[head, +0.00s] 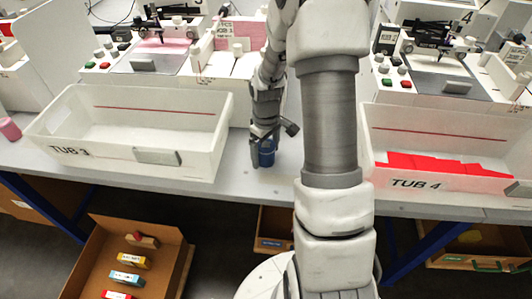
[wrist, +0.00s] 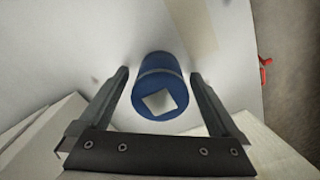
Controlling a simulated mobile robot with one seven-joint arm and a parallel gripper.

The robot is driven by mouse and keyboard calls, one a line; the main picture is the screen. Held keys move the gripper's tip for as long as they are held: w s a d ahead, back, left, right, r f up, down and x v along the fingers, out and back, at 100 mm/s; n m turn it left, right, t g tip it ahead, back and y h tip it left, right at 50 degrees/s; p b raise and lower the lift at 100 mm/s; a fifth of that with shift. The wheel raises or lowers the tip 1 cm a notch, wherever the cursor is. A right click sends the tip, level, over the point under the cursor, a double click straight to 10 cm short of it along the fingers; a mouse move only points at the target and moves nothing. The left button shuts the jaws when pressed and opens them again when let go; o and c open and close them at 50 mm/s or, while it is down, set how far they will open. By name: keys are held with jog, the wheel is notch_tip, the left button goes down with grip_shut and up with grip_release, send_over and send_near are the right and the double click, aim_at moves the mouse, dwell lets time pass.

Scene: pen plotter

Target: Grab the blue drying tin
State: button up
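The blue tin (head: 266,153) stands on the light table between the two tubs in the head view, partly hidden by my gripper (head: 264,135). In the wrist view the blue tin (wrist: 160,88) shows its round blue end with a pale square on it. My gripper (wrist: 160,82) is open there, with one finger on each side of the tin. A gap shows between each finger and the tin, so the fingers do not appear to touch it.
Tub 3 (head: 60,142) stands left of the tin, empty inside. Tub 4 (head: 445,187) stands to the right with red sheets in it. Plotters stand behind both tubs. A pink cylinder (head: 9,129) is at the far left. An open box (head: 95,235) with small items sits below the table.

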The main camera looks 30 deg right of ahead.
jog(key=c, duration=1.4)
jog(key=shift+r, duration=0.1)
